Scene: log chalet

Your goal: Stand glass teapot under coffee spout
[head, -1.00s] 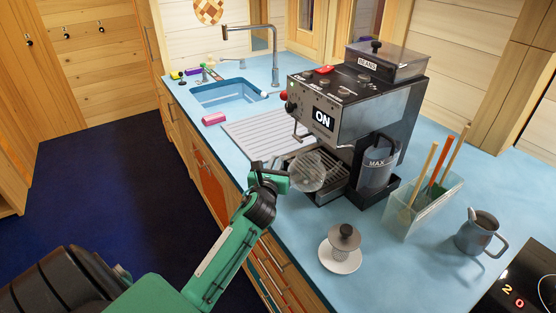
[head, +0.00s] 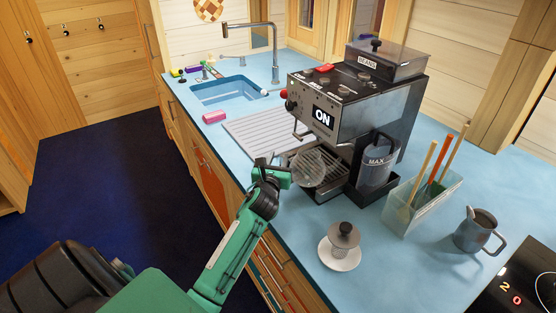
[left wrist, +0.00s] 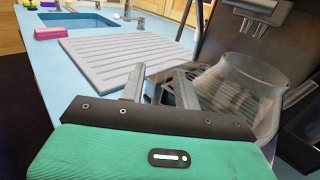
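The glass teapot (head: 309,168) is clear and round. It is at the front of the drip tray (head: 334,176) of the black and steel coffee machine (head: 340,105). My left gripper (head: 282,174) is at the teapot's left side, its fingers closed about the handle side. In the left wrist view, the gripper fingers (left wrist: 160,86) have a small gap with a part between them, and the teapot (left wrist: 245,92) is just to their right. The coffee spout (left wrist: 254,27) shows above the teapot there. I cannot tell whether the teapot's base touches the tray. My right gripper is not in view.
A tank marked MAX (head: 377,160) stands right of the drip tray. The ribbed drainboard (head: 262,132) lies left and is clear.

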